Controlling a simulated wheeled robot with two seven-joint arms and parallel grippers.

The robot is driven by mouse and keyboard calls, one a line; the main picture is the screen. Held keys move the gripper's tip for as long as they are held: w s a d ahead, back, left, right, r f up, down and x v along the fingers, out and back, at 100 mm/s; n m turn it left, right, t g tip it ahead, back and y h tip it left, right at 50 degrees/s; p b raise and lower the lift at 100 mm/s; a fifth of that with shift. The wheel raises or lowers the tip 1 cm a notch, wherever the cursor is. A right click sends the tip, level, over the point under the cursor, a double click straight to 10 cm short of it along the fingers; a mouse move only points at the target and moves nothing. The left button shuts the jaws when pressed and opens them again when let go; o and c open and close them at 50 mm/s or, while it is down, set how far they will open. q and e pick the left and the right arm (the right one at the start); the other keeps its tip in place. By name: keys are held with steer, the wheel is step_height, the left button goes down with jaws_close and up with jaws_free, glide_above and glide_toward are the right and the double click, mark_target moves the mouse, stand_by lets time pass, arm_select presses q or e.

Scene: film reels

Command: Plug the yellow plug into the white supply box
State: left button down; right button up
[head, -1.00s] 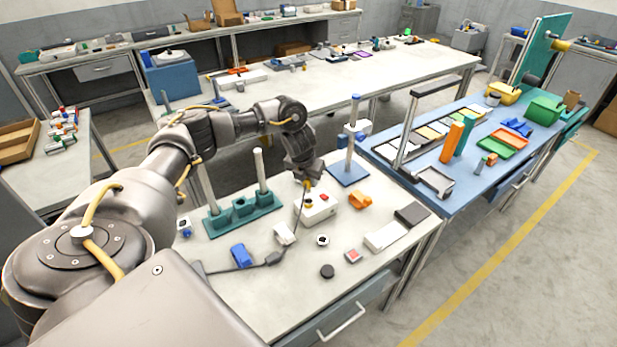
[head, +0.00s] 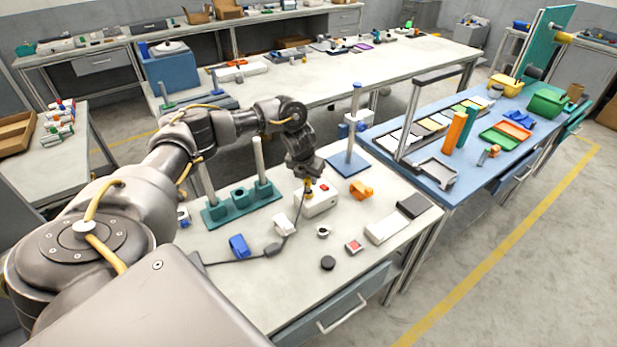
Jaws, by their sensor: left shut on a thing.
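The white supply box (head: 320,204) stands on the near white table, with a red part on its top. My left gripper (head: 308,181) points down over the box's left end, shut on the yellow plug (head: 308,187). The plug is upright at the top of the box; I cannot tell whether it is seated in a socket or only above it. My right gripper is not in view.
A teal stand with posts (head: 241,205) is left of the box, and a blue-based post (head: 350,163) is behind it. A white block (head: 283,224), a blue piece (head: 239,246) and an orange piece (head: 361,190) lie nearby.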

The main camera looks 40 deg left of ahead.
arm_select(q)
steer(key=shift+f+b, duration=1.1)
steer(key=shift+f, duration=0.4)
steer(key=c, duration=1.6)
jaws_free()
steer(key=o, duration=0.5)
steer(key=shift+w+f, duration=0.1)
steer(key=shift+w, duration=0.05)
steer(key=v, duration=0.4)
steer(key=shift+b, duration=0.35)
steer(key=p+v, duration=0.1)
steer(key=v, duration=0.6)
